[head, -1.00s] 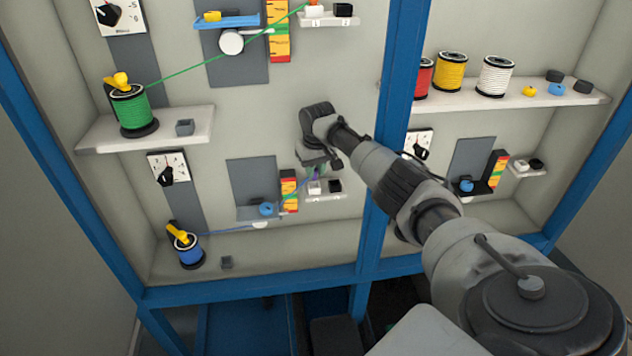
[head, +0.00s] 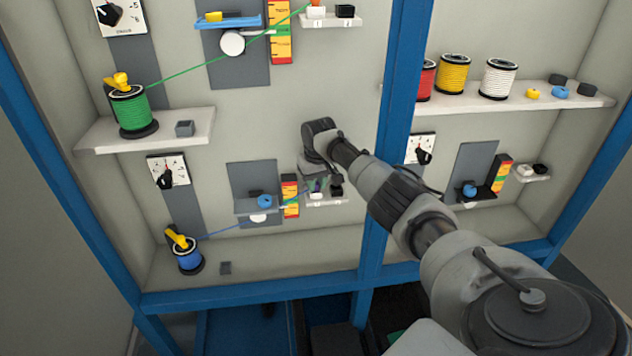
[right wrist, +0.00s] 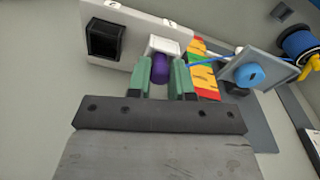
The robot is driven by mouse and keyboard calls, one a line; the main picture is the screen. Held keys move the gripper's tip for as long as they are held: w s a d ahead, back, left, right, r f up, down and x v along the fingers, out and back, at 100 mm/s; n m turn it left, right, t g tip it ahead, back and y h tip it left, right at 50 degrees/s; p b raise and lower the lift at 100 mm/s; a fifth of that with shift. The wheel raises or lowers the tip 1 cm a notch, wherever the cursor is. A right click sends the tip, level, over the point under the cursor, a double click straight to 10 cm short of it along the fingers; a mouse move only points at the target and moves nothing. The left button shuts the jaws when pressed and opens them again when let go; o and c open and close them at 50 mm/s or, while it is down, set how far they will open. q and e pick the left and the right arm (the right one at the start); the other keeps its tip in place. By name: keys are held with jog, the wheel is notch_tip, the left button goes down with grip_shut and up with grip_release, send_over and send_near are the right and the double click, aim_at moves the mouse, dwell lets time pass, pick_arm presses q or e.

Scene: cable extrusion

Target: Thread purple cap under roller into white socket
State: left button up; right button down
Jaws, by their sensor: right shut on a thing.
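The purple cap (right wrist: 160,68) is between the green fingers of my right gripper (right wrist: 164,78), which is shut on it. Its end is up against the white socket (right wrist: 163,46) in the right wrist view; I cannot tell how far in it is. In the head view this gripper (head: 319,182) is small, just above the socket shelf. A blue cable (head: 225,230) runs taut from the blue spool (head: 189,257), past the white roller (head: 258,217), up towards the gripper. The cable seems to pass under the roller; the crossing is small. My left gripper is not in view.
A black socket (right wrist: 104,40) is beside the white one. The roller's plate carries a blue weight (head: 264,201), next to a coloured scale (head: 290,196). Above, a green cable (head: 225,60) runs from a green spool (head: 133,111). A blue post (head: 404,70) stands close to my right arm.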

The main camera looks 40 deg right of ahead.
jog(key=shift+f, duration=0.2)
jog(key=c, duration=0.9)
grip_release()
jog(key=r, duration=0.3)
jog(key=r+b, duration=0.1)
jog(key=r, duration=0.3)
jog(key=s+r+b, duration=0.1)
jog(key=r, duration=0.2)
jog(key=shift+a+r, duration=0.15)
jog(key=shift+r, duration=0.25)
jog(key=o, duration=0.9)
jog(key=shift+s+a+r+p, duration=0.1)
jog(key=shift+s+r+p, duration=0.05)
jog(key=shift+r+p, duration=1)
jog(key=shift+s+r+p, duration=0.1)
jog(key=shift+r+p, duration=0.65)
jog(key=shift+p, duration=0.7)
